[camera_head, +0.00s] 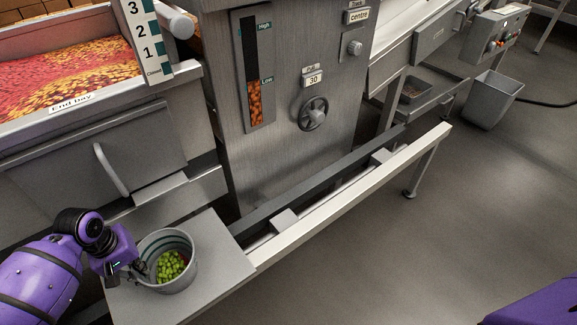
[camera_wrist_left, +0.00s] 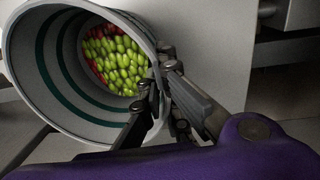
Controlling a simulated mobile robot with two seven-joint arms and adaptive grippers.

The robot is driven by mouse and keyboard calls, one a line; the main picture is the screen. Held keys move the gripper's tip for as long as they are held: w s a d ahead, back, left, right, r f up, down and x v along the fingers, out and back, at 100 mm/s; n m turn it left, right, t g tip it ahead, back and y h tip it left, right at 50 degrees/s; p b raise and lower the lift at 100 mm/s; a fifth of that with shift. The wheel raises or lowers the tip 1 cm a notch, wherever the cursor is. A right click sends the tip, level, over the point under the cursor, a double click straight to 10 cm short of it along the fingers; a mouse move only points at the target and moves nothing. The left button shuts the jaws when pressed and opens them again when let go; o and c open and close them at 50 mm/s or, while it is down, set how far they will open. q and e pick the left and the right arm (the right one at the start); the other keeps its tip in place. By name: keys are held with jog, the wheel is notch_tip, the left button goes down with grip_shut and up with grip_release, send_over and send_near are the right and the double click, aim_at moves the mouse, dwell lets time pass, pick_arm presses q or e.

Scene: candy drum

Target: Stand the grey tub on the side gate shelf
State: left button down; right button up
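The grey tub (camera_head: 183,281) is upright over a flat grey plate (camera_head: 222,243) at the lower left in the head view. It holds green candies with a few red ones. I cannot tell whether its base touches the plate. My left gripper (camera_head: 141,271) is at the tub's left rim. In the left wrist view, the fingers (camera_wrist_left: 164,92) of my gripper straddle the wall of the tub (camera_wrist_left: 62,120) at its rim and look closed on it. A small ledge (camera_head: 160,190) juts out below the handled gate (camera_head: 95,160). My right gripper is out of view.
A long rail (camera_head: 350,190) runs from the plate toward the upper right. A metal cabinet (camera_head: 290,150) with a handwheel stands behind it. A bay of red and yellow candies (camera_head: 70,75) is at upper left. A grey bin (camera_head: 490,100) stands far right. The floor at right is clear.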

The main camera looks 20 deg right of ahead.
pick_arm(q)
jog(key=c, duration=2.5)
grip_release()
jog(key=shift+f, duration=0.1)
jog(key=o, duration=0.5)
jog(key=r+p, duration=0.1)
jog(key=r, duration=0.3)
jog(key=a+r, duration=0.1)
jog(key=r, duration=0.3)
jog(key=r+p, duration=0.1)
jog(key=r, duration=0.3)
jog(key=shift+s+a+r+p, duration=0.15)
jog(key=shift+s+p, duration=0.1)
jog(key=shift+p, duration=0.05)
